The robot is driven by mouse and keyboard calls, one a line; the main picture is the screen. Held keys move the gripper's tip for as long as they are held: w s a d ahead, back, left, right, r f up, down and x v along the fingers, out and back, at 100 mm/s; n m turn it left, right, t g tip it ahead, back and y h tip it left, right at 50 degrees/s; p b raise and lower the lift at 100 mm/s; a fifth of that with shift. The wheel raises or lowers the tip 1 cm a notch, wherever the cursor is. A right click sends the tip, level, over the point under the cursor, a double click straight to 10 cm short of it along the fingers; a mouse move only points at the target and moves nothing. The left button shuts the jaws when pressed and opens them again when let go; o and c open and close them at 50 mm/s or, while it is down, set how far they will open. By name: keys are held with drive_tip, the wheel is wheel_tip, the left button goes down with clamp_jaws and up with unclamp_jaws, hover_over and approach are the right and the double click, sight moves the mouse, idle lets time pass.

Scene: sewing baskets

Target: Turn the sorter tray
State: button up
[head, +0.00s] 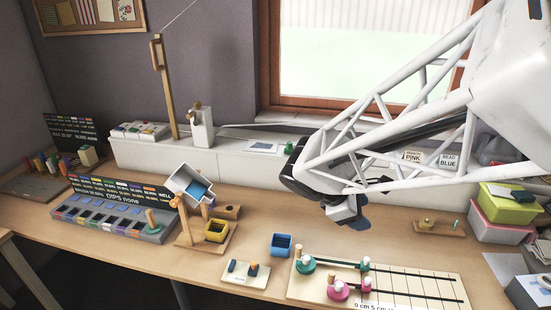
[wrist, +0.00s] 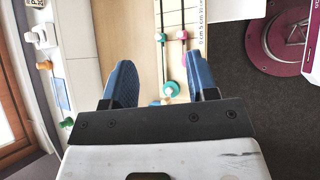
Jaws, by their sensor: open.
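What looks like the sorter tray (head: 183,176), a white open box with a blue inside, sits tilted on a wooden stand (head: 208,246) at the left centre of the table in the head view. A wooden knob shows near its lower left. My gripper (head: 352,218) hangs above the table, well to the right of the tray and apart from it. In the wrist view my gripper (wrist: 160,80) has its two blue fingers spread, with nothing held between them. The tray does not show in the wrist view.
A yellow bin (head: 216,231) stands on the stand's base, and a blue bin (head: 281,245) stands to its right. A board with sliders (head: 395,285) lies in front, also seen in the wrist view (wrist: 174,20). A slotted rack (head: 110,222) lies left. Green and pink boxes (head: 505,205) stand right.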

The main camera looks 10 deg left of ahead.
drive_tip(key=w+a+f+n+t+h, duration=0.1)
drive_tip(key=w+a+n+t, duration=0.15)
drive_tip(key=a, duration=0.35)
drive_tip(key=w+a+f+n+t, duration=0.1)
drive_tip(key=w+a+n, duration=0.2)
drive_tip(key=a+n, duration=0.15)
drive_tip(key=n+t+y, duration=0.9)
drive_tip(key=n+t, duration=0.2)
drive_tip(key=n, duration=1)
approach(173, 205)
drive_tip(key=w, duration=0.3)
drive_tip(key=shift+s+r, duration=0.1)
drive_tip(key=shift+r, duration=0.05)
drive_tip(key=shift+w, duration=3.95)
drive_tip(key=shift+c, duration=0.2)
clamp_jaws()
